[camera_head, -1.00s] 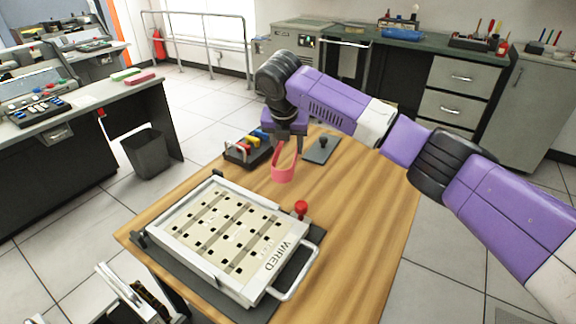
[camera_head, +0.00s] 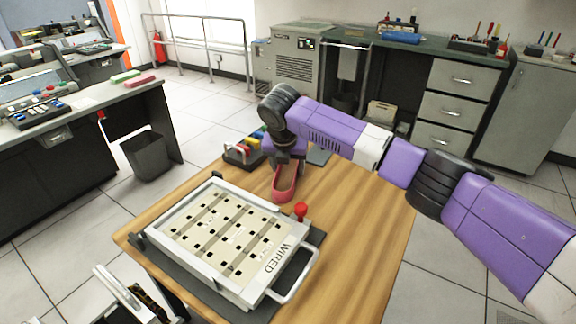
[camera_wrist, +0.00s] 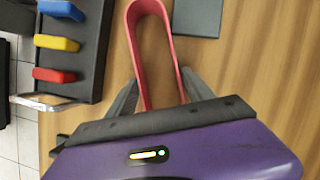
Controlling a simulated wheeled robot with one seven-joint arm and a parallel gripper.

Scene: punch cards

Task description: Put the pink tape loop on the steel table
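The pink tape loop (camera_head: 284,186) is at my gripper (camera_head: 286,165), low over the far part of the wooden table. In the wrist view the loop (camera_wrist: 144,55) stretches away from my gripper (camera_wrist: 160,75). The two fingertips lie against its outer sides, one on each side, and the loop keeps its long open shape. Whether its lower end touches the wood I cannot tell. No table in view is plainly the steel one. A grey-topped desk (camera_head: 100,100) stands at the left, and a bench with a dark green top (camera_head: 440,52) and grey drawers stands at the back right.
A white punch-card frame marked WIRED (camera_head: 283,258) with a handle lies on the wooden table (camera_head: 355,235). A red knob (camera_head: 301,209) stands beside it. A dark rack of coloured blocks (camera_wrist: 88,70) and a grey plate (camera_wrist: 197,15) are near the loop. Tiled floor separates the furniture.

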